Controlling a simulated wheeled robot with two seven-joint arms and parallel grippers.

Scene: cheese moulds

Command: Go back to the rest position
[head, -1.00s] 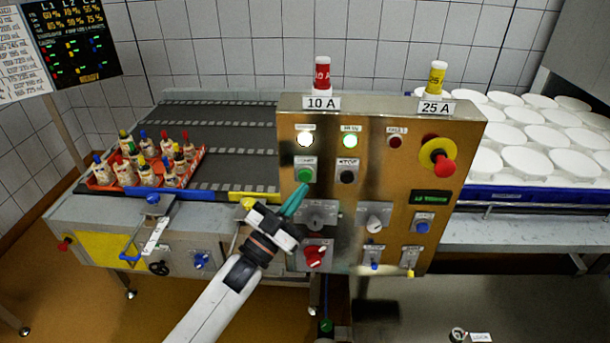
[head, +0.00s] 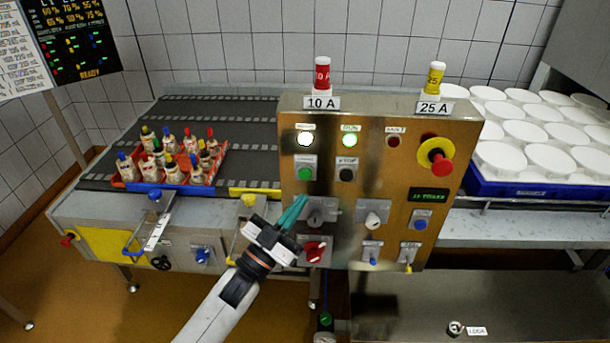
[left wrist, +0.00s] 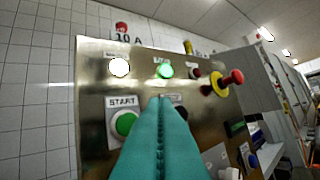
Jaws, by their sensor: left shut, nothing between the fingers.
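My left gripper (head: 292,212) is shut and empty, its teal fingers pressed together in front of the control panel (head: 375,190). In the head view the fingertips are below the green START button (head: 305,174) and beside a grey rotary switch (head: 318,214). In the left wrist view the closed fingers (left wrist: 161,105) point up at the panel, to the right of the START button (left wrist: 124,123), and partly cover the black button. The white lamp (head: 305,139) and the green RUN lamp (head: 350,140) are lit. My right gripper is not in view.
A red crate (head: 222,165) of bottles sits on the dark conveyor (head: 240,125) at left. A red emergency button (head: 440,165) sticks out at the panel's right. White moulds (head: 515,155) fill a blue tray (head: 530,190) at right. Red and yellow fuses (head: 321,76) stand on top.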

